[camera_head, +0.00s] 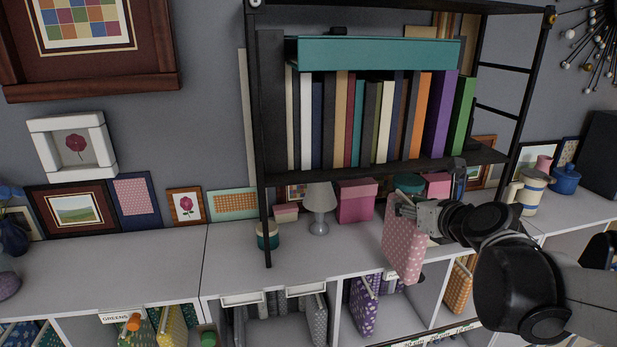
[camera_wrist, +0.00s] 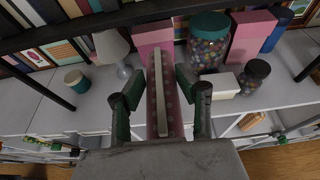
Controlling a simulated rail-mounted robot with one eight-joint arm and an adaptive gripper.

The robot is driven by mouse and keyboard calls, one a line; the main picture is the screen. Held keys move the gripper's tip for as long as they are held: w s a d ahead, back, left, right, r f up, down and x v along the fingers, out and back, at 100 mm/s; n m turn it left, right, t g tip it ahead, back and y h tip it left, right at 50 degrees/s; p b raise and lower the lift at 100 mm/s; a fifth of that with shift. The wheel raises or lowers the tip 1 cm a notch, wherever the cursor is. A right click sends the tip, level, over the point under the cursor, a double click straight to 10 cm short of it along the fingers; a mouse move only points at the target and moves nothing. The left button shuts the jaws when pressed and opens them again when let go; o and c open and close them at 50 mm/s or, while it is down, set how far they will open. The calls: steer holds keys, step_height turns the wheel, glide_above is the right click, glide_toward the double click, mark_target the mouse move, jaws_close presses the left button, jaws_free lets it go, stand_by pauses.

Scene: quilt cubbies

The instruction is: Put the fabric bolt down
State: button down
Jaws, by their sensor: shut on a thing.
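The fabric bolt (camera_head: 404,243) is pink with pale dots, flat and upright, slightly tilted. My gripper (camera_head: 412,212) is shut on its upper right part and holds it in front of the white counter (camera_head: 345,255), at about the counter's front edge. In the wrist view the bolt (camera_wrist: 172,112) sits between the two fingers (camera_wrist: 160,98), its pale edge facing the camera. The bolt's lower end hangs by the open cubbies; I cannot tell whether it touches the counter.
Cubbies below hold upright bolts, including a purple one (camera_head: 364,305) and an orange one (camera_head: 459,287). On the counter stand a lamp (camera_head: 320,203), pink boxes (camera_head: 355,199), a jar of beads (camera_wrist: 208,42) and a small dark jar (camera_wrist: 254,75). A black shelf (camera_head: 380,174) of books spans above.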

steer(key=r+p+x, duration=0.1)
steer(key=r+x, duration=0.1)
steer(key=x, duration=0.9)
steer(key=shift+w, duration=0.5)
steer(key=shift+a+r, duration=0.1)
steer(key=c, duration=1.2)
jaws_free()
steer(key=shift+c, duration=0.2)
